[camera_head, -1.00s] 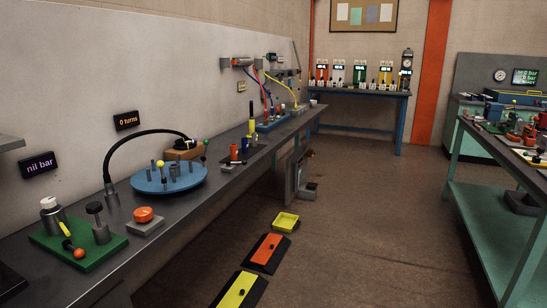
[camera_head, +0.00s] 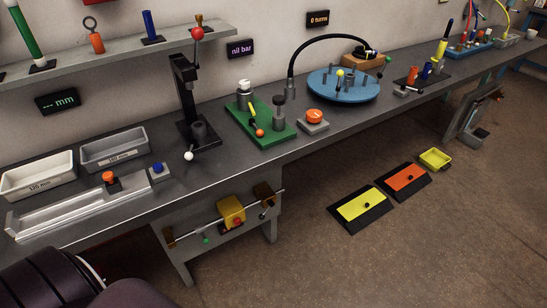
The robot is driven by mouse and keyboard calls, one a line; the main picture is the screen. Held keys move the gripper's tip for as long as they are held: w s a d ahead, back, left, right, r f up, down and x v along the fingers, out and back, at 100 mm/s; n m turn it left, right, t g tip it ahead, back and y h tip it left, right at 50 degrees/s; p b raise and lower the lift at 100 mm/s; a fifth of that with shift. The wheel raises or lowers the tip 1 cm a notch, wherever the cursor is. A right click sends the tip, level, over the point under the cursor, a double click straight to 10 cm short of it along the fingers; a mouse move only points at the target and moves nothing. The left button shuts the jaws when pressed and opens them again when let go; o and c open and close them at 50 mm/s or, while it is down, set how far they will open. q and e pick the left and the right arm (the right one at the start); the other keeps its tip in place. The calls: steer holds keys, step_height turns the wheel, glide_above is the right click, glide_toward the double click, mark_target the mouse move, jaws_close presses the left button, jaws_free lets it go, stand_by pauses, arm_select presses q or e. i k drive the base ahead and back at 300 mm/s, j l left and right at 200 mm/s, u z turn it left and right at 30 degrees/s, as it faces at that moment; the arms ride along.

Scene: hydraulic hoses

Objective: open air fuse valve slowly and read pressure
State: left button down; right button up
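A green board (camera_head: 275,133) lies on the grey bench and carries a white-capped grey fitting (camera_head: 245,92), a yellow lever (camera_head: 252,112) with an orange ball end (camera_head: 260,133), and a dark-topped grey post (camera_head: 279,112). I cannot tell for sure which part is the air fuse valve; no label is readable. A wall display (camera_head: 241,48) above the board reads "nil bar". A dark part of my own arm shows at the lower left. Neither gripper is in view.
An orange button box (camera_head: 313,119) and a blue round plate (camera_head: 343,88) stand right of the board. A black press stand (camera_head: 184,92) with a red-tipped lever stands left of it. Trays (camera_head: 38,173) are further left. Floor pedals (camera_head: 361,207) lie before the bench.

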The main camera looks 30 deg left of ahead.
mark_target(271, 203)
steer(key=u, duration=1)
